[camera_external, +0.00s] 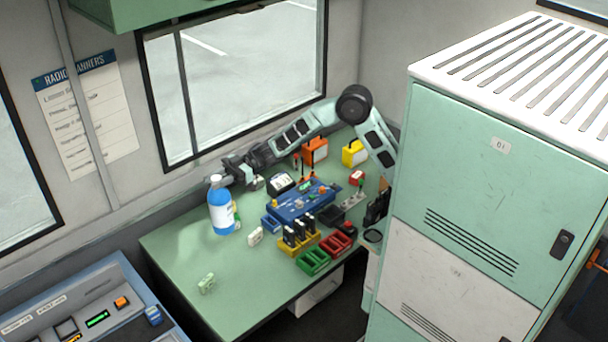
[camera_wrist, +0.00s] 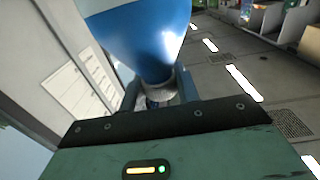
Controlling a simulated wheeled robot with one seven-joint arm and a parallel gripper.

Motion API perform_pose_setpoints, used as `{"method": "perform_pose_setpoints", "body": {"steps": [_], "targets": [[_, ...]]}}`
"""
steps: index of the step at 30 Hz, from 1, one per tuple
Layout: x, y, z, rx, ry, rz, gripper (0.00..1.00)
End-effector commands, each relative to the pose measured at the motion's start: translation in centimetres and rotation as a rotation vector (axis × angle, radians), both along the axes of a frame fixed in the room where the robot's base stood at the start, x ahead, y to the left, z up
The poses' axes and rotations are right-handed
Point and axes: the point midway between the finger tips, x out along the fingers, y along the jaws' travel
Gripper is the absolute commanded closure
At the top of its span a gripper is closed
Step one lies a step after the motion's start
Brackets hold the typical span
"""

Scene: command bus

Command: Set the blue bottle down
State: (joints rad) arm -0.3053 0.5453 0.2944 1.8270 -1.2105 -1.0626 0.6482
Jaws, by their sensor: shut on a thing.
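My gripper (camera_external: 222,178) reaches in from the right and is shut at the bottle's neck. In the wrist view the blue bottle (camera_wrist: 150,35) fills the top middle, its narrow neck between the fingers of my gripper (camera_wrist: 160,92). I cannot tell whether the bottle's base touches the desk or hangs slightly above it.
A pale green-white item stands partly hidden behind the bottle. A white block (camera_external: 255,236), a blue case (camera_external: 300,203), a yellow rack of radios (camera_external: 299,243), and green (camera_external: 313,261) and red (camera_external: 337,245) trays lie right of it. A small pale item (camera_external: 206,283) lies in front; desk around it is clear.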

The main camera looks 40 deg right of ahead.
Motion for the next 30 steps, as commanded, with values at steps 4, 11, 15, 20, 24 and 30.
{"method": "perform_pose_setpoints", "body": {"steps": [4, 11, 15, 20, 24, 30], "targets": [[-1.0, 0.8, 0.2, 0.004, -0.003, 0.024, 1.0], [-2.3, 1.9, 0.2, 0.004, -0.003, 0.056, 1.0], [-2.3, 1.8, -1.0, 0.003, 0.0, 0.054, 1.0], [-2.3, 1.8, -2.0, 0.004, 0.0, 0.054, 1.0], [-2.2, 1.8, -3.5, 0.001, 0.001, 0.054, 1.0], [-2.2, 1.8, -5.2, 0.004, 0.0, 0.054, 1.0]]}}
